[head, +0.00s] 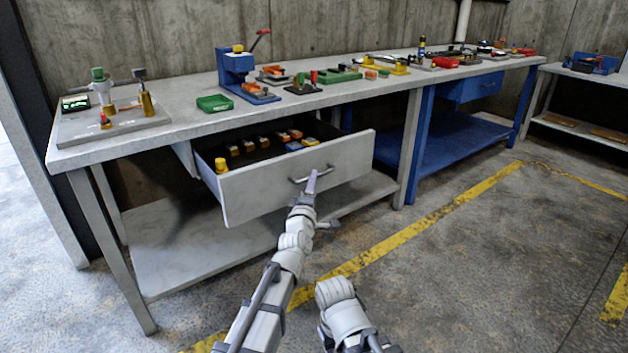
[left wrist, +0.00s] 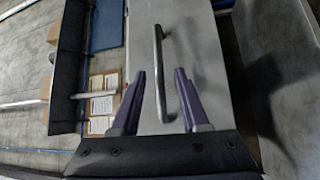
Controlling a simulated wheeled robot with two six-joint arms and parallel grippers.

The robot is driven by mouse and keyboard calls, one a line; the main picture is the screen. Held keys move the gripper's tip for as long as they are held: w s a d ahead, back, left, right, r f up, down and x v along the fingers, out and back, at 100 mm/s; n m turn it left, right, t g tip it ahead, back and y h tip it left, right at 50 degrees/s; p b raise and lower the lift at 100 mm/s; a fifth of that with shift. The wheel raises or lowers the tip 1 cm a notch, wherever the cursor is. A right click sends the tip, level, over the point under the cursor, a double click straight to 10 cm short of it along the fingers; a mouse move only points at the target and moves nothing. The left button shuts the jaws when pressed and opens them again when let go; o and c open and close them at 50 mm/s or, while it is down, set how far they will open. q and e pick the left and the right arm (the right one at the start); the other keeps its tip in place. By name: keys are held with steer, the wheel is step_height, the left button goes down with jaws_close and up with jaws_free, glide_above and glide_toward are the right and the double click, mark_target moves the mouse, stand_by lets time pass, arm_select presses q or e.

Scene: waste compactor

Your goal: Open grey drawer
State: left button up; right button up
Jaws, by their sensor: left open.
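The grey drawer (head: 300,182) under the grey workbench stands pulled out, with several yellow, orange and blue items inside. Its front panel also shows in the left wrist view (left wrist: 200,40). Its metal bar handle (head: 297,180) is on the front panel. My right gripper is not in view.
The grey workbench (head: 180,122) carries a blue press (head: 235,72), a green tray (head: 214,103) and several small parts. A blue bench (head: 425,130) stands to the right. The lower shelf (head: 200,250) is bare. The floor with yellow lines (head: 430,222) is clear.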

arm_select(q)
steer(key=v, duration=0.4)
steer(key=shift+s, duration=0.2)
